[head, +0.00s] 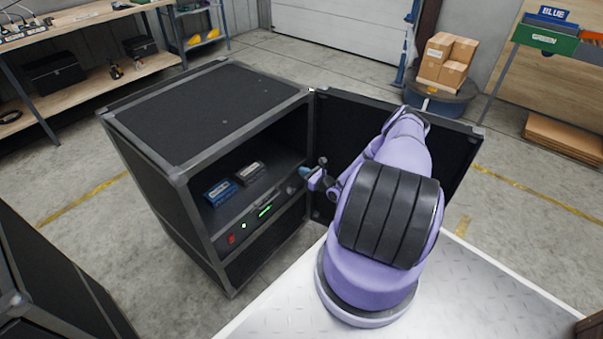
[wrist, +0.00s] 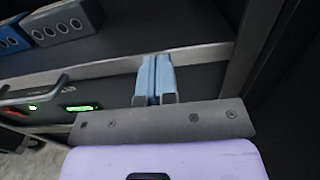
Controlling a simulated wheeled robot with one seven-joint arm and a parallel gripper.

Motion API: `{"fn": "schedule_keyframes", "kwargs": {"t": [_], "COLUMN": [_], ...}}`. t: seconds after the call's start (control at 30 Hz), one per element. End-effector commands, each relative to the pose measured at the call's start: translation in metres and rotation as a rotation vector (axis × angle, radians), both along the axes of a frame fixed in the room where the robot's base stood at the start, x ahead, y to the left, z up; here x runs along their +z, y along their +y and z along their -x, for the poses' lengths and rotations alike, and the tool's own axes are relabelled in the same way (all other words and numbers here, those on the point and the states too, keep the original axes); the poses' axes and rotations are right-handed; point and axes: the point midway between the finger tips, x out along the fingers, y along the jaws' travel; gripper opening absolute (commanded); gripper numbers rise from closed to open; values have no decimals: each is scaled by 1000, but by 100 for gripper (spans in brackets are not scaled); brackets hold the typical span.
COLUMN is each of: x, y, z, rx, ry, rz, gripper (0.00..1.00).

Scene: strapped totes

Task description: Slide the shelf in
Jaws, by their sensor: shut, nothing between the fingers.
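The shelf (head: 264,186) is a dark board inside an open black case (head: 215,105) with grey edges. A blue box (head: 220,191) and a grey box (head: 250,172) stand on it. In the wrist view, the shelf's light metal front edge (wrist: 105,63) crosses the picture above a dark panel. My gripper (head: 307,172) is at the right side of the case opening, by the open door. In the wrist view its blue fingers (wrist: 155,62) are together and empty, with tips overlapping the shelf's front edge. I cannot tell whether they touch it.
The case's open door (head: 455,145) stands to the right, behind my arm. A front panel (head: 262,213) has a green light, a red switch and, in the wrist view, a bar handle (wrist: 35,93). Another black case (head: 50,290) stands at lower left. Floor lies clear beyond.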

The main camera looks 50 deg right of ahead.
Motion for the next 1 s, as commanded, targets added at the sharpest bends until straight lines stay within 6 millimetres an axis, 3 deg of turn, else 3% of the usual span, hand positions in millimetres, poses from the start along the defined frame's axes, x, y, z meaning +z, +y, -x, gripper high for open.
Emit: {"fn": "schedule_keyframes", "kwargs": {"t": [0.5,0.7,1.0], "x": [-2,-2,0], "y": [-12,-12,-13], "z": [94,108,109], "rx": [2,4,8], "ry": [3,2,3], "rz": [-3,-3,0], "gripper": [0,0,0]}}
